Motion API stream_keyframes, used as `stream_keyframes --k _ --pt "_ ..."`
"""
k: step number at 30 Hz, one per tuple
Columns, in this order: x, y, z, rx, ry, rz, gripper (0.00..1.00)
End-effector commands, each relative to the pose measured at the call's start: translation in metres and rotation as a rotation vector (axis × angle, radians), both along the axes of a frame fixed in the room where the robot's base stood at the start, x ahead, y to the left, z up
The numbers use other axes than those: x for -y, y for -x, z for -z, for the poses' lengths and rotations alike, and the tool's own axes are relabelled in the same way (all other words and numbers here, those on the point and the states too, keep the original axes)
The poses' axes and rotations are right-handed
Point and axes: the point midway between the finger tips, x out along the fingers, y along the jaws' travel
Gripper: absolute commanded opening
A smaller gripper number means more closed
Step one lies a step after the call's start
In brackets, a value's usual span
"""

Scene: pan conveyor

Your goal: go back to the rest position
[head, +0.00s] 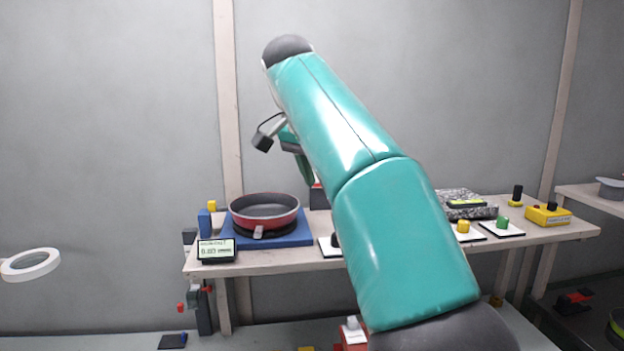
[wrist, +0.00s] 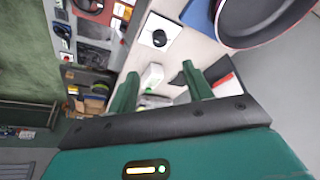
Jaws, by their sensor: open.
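My gripper (wrist: 160,84) is open in the wrist view, its two green fingers apart with nothing held between them. In the head view my teal arm rises across the middle and bends over at the top. The gripper end hangs behind the arm and is mostly hidden. A red pan (head: 264,219) with a dark inside rests on a blue plate (head: 293,240) at the left part of the table. The pan (wrist: 258,14) also shows at the top right of the wrist view, apart from the fingers.
The table (head: 556,233) also holds a small display (head: 216,250), a yellow knob (head: 463,227), a green knob (head: 502,222) and a yellow box (head: 548,215). A white ring (head: 30,264) is at the far left. The air above the pan looks clear.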

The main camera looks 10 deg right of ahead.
Motion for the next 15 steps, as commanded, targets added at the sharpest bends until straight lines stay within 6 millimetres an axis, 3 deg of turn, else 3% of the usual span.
stream_keyframes --k 8,15 --pt "0.013 0.037 0.015 -0.01 0.013 -0.188 0.5" --pt "0.027 0.094 0.062 -0.006 0.02 -0.419 0.5"
